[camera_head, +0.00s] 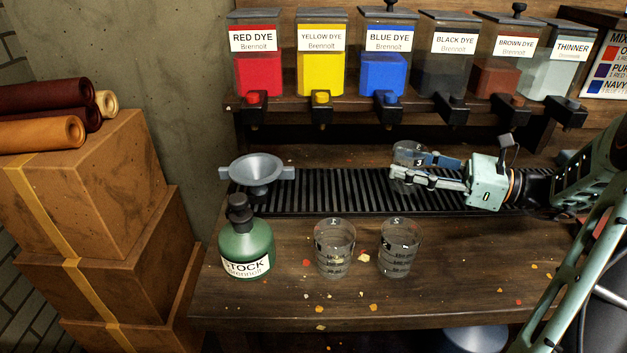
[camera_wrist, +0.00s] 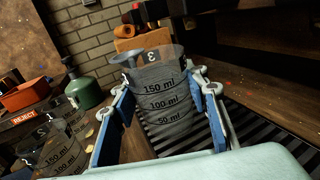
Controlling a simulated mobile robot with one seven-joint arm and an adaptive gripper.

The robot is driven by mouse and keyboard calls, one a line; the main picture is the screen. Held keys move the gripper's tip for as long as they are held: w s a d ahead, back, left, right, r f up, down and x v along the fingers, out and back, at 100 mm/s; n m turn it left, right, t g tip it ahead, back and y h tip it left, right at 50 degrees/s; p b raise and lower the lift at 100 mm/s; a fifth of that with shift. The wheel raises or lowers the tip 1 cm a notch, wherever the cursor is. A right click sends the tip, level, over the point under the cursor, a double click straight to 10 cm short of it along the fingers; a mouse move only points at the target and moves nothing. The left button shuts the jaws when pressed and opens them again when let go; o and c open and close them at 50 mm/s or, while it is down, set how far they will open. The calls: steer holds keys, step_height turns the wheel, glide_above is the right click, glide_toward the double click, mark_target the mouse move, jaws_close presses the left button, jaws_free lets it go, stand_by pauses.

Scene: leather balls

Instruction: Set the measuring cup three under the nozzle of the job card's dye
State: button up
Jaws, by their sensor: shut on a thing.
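My gripper (camera_head: 410,172) is shut on a clear measuring cup (camera_head: 408,152) over the black slatted grate (camera_head: 330,198). In the wrist view the cup (camera_wrist: 162,95) sits upright between the blue finger pads and carries a 3. It looks empty. I cannot tell whether its base touches the grate. Above the grate hang the dye nozzles: red (camera_head: 252,97), yellow (camera_head: 321,97), blue (camera_head: 388,98), black (camera_head: 456,101) and brown (camera_head: 516,100). In the picture the cup is just right of the blue nozzle, in front of the shelf. No job card is readable.
Two clear measuring cups (camera_head: 334,248) (camera_head: 399,248) stand on the table front. The thinner tank (camera_head: 563,68) and a mix chart (camera_head: 606,62) are at right. A reject bin (camera_wrist: 25,97) shows in the wrist view.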

steer(key=b+x, duration=0.3)
steer(key=x, duration=1.4)
steer(key=shift+w+a, duration=0.15)
steer(key=shift+a, duration=0.1)
steer(key=shift+w+a+f+b, duration=0.1)
steer(key=shift+f+b, duration=0.35)
steer(key=shift+f, duration=0.4)
steer(key=shift+a+f+b, duration=0.15)
steer(key=shift+f+b, duration=0.3)
steer(key=shift+f, duration=0.4)
steer(key=shift+f, duration=0.1)
steer(key=shift+f, duration=0.1)
steer(key=o, duration=1.1)
